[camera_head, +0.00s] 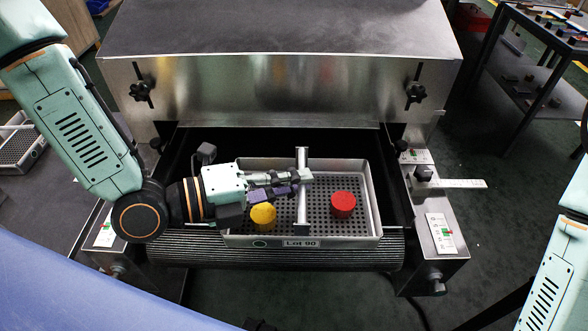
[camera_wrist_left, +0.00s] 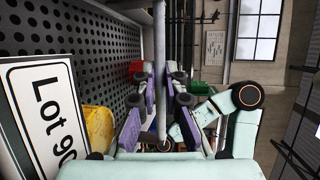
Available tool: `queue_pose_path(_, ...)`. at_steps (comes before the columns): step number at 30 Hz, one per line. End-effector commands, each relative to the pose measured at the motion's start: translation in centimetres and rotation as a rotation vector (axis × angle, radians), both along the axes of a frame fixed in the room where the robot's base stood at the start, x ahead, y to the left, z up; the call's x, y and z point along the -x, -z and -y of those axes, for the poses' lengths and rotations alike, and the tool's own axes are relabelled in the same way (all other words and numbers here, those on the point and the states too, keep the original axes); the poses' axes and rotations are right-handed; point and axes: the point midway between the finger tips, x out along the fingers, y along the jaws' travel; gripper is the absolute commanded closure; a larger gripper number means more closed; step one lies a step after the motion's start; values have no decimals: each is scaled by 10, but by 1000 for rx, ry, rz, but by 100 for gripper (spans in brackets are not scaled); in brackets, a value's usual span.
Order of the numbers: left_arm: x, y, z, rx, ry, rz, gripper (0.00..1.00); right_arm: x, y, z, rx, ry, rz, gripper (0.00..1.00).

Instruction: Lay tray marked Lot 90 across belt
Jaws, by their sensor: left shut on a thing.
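The tray (camera_head: 345,241) is a grey metal tray with a perforated floor and a "Lot 90" label on its front wall. Its long side runs left to right, over the near end of the dark belt (camera_head: 190,250). I cannot tell whether it touches the belt. A yellow piece (camera_head: 263,215) and a red piece (camera_head: 343,204) are in it. My left gripper (camera_head: 303,177) reaches in from the left and is shut on the tray's upright-framed handle bar (camera_head: 302,208). The wrist view shows the bar (camera_wrist_left: 160,60) between the fingers and the label (camera_wrist_left: 45,115) close by.
The metal dryer hood (camera_head: 280,85) stands behind the belt. Side rails with gauge plates flank it, and a white pointer (camera_head: 455,184) sticks out right. Another perforated tray (camera_head: 18,147) lies at the left. A dark shelf table (camera_head: 535,75) stands at the far right.

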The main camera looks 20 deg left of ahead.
Motion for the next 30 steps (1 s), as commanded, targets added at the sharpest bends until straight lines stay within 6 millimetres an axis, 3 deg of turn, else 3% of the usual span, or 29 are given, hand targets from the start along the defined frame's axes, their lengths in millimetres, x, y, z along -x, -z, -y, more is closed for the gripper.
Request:
queue_pose_path(6, -45, -2, -13, -6, 0, 9, 100, 0, -1, 0, 0, 0, 0, 39)
queue_pose_path(15, -87, -2, -25, -4, -1, 6, 100, 0, 1, 0, 0, 0, 0, 39)
queue_pose_path(20, -102, -2, -29, -4, -1, 6, 100, 0, 2, 0, 0, 0, 0, 39)
queue_pose_path(30, -101, 28, -29, -3, 0, 2, 100, 0, 13, 0, 0, 0, 0, 39)
